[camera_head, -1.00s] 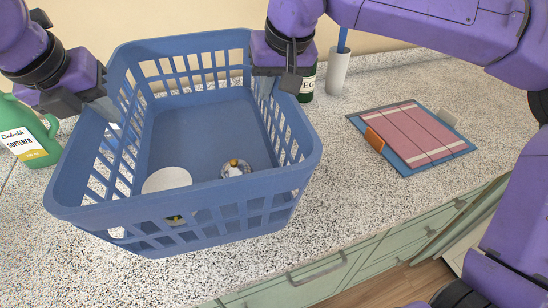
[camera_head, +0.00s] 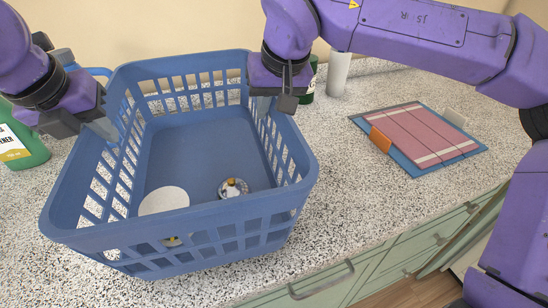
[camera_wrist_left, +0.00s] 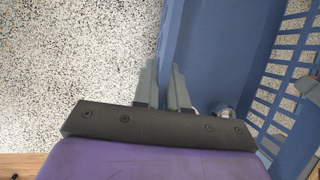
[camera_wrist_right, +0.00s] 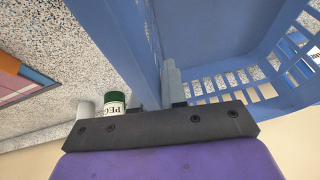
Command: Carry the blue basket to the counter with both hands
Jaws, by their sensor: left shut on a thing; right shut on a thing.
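The blue basket (camera_head: 180,222) is upright over the speckled counter (camera_head: 365,235). I cannot tell whether its bottom touches the counter. A white disc (camera_head: 164,201) and a small round item with an orange top (camera_head: 233,187) lie inside. My left gripper (camera_head: 106,126) is shut on the basket's left wall; the left wrist view shows its fingers (camera_wrist_left: 164,85) at the wall. My right gripper (camera_head: 265,103) is shut on the opposite wall; the right wrist view shows its fingers (camera_wrist_right: 160,85) there. The gripped wall parts are mostly hidden.
A green softener bottle (camera_head: 28,150) stands left of the basket. A dark green bottle (camera_head: 308,88) and a white cylinder (camera_head: 339,75) stand behind it at right. A pink and blue folder-like item (camera_head: 420,138) lies on the right. Green drawers (camera_head: 370,270) are below the counter's front edge.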

